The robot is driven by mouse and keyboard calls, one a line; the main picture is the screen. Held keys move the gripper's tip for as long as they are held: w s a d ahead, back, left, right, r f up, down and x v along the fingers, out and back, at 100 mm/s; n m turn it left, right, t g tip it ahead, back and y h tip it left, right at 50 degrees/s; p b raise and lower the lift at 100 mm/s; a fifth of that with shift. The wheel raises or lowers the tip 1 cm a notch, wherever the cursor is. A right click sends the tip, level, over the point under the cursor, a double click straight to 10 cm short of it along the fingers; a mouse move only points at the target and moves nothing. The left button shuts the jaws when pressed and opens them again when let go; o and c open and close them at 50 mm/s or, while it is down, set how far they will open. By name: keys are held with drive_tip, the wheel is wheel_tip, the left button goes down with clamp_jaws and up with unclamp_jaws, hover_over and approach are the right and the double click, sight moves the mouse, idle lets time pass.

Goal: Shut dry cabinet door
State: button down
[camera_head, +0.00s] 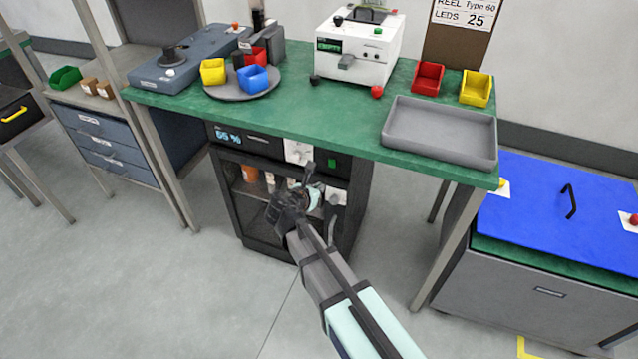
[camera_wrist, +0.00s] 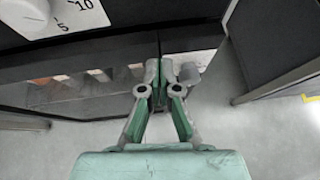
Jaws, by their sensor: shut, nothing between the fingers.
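The dry cabinet (camera_head: 230,195) is a dark box under the green bench, with a lit display at its upper left. Its dark-framed glass door (camera_wrist: 75,68) shows close up in the wrist view, with bottles and cartons visible behind the glass. I cannot tell whether the door is fully shut or slightly ajar. My gripper (camera_head: 318,193) is in front of the cabinet's right half and partly hides it. In the wrist view my gripper (camera_wrist: 170,68) has its fingers together and empty, at the front of the door near a vertical seam. Contact is unclear.
Above is the green bench (camera_head: 300,120) with a white instrument (camera_head: 360,48), coloured bins and a grey tray (camera_head: 440,130). A bench leg and a blue-topped chest (camera_head: 550,205) stand to the right. Blue drawers (camera_head: 105,145) stand left. The floor before the cabinet is clear.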

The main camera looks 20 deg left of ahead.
drive_tip(key=s+d+f+v, duration=0.1)
drive_tip(key=v, duration=1.1)
drive_tip(key=s+d+f+m+g+h+p, duration=0.15)
drive_tip(key=s+d+f+m+g, duration=0.3)
drive_tip(key=d+f+m, duration=0.7)
drive_tip(key=s+d+f+m+g+h+p, duration=0.1)
drive_tip(key=s+d+f+m+g+p, duration=0.15)
drive_tip(key=d+f+m+g, duration=0.6)
drive_tip(key=s+d+f+m+g+y+p, duration=0.1)
drive_tip(key=s+d+f+m+g, duration=0.1)
drive_tip(key=s+d+m, duration=0.3)
drive_tip(key=s+d+f+m+g+y+p, duration=0.1)
drive_tip(key=s+d+f+m, duration=0.4)
drive_tip(key=s+d, duration=0.5)
drive_tip(key=s+d+f+m+g+y+p, duration=0.1)
drive_tip(key=s+d+f+m+g+p, duration=0.1)
drive_tip(key=s+d, duration=0.5)
drive_tip(key=d+f+m+p, duration=0.1)
drive_tip(key=d+m, duration=0.1)
drive_tip(key=shift+s+f+m+g, duration=0.2)
drive_tip(key=shift+f+m+g, duration=0.2)
drive_tip(key=shift+y, duration=0.25)
